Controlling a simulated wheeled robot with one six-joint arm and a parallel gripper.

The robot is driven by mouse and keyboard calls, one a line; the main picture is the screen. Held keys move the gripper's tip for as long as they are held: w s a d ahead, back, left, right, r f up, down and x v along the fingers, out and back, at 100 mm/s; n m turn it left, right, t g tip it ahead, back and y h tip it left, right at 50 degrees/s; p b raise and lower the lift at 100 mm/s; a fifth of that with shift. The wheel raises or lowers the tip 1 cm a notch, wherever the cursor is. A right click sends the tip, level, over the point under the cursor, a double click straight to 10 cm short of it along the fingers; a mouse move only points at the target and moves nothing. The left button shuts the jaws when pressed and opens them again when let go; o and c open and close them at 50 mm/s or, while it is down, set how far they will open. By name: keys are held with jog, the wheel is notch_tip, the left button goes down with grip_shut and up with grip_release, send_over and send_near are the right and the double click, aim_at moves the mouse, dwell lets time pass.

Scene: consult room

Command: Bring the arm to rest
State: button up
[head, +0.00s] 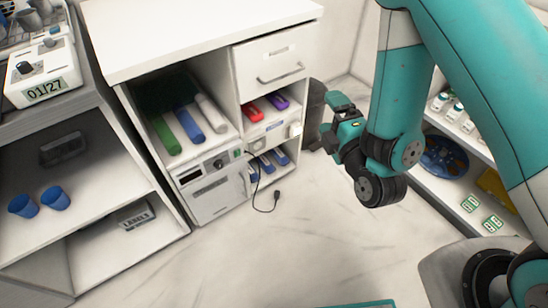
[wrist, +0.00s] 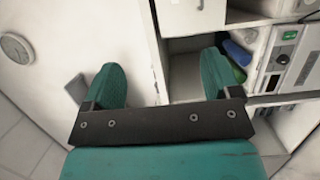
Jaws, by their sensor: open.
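My teal arm comes in from the upper right in the head view and bends down to my gripper (head: 340,118). The gripper is in the air in front of the right side of the white cabinet (head: 205,35). In the wrist view my gripper (wrist: 160,85) shows two teal fingers spread wide apart with nothing between them. Behind the fingers are the cabinet's pale side and an open compartment.
Shelves on the left hold blue cups (head: 55,198) and a labels box (head: 135,215). The cabinet holds rolls, a grey device (head: 210,185) and a dangling cable (head: 265,200). A right shelf holds a blue reel (head: 443,158). The floor between is clear.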

jog(key=s+a+r+m+g+y+p, duration=0.1)
jog(key=s+a+r+m+g+p, duration=0.15)
jog(key=r+m+g, duration=0.35)
jog(key=s+a+r+m+g+y+p, duration=0.1)
jog(key=a+r+m+g+y+p, duration=0.2)
jog(key=r, duration=0.5)
jog(key=s+d+r+m+g+h+p, duration=0.2)
jog(key=s+r+g, duration=0.2)
jog(key=s+r, duration=0.2)
jog(key=s+d+r+m+g+h+p, duration=0.2)
jog(key=s+r, duration=0.4)
jog(key=s, duration=0.4)
jog(key=shift+s+d+r+m+g+p, duration=0.35)
jog(key=shift+d+g+p, duration=0.35)
jog(key=shift+g, duration=0.5)
